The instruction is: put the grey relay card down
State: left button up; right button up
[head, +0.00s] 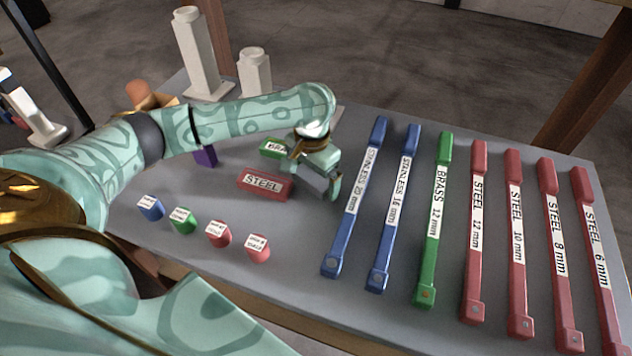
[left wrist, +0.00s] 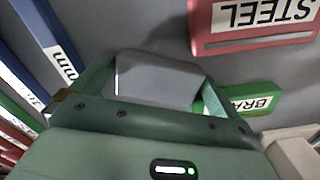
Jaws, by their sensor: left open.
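The grey relay card (left wrist: 158,82) shows in the left wrist view as a plain grey block between the two fingers of my left gripper. In the head view my left gripper (head: 325,188) is low over the grey table (head: 300,230), between the red STEEL block and the blue bars. Its fingers are open, one on either side of the card. In the head view the card is mostly hidden by the gripper. I cannot tell whether it touches a finger. My right gripper is not in view.
A red STEEL block (head: 265,184) and a green BRASS block (head: 272,147) lie close left of the gripper. Several long labelled bars, such as the blue STAINLESS 20 mm one (head: 352,207), fill the right side. Small labelled blocks stand at the front left. White posts (head: 197,55) stand behind.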

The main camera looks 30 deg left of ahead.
pick_arm(q)
jog(key=shift+r, duration=0.1)
jog(key=c, duration=0.8)
jog(key=shift+r, duration=0.1)
jog(key=shift+c, duration=0.2)
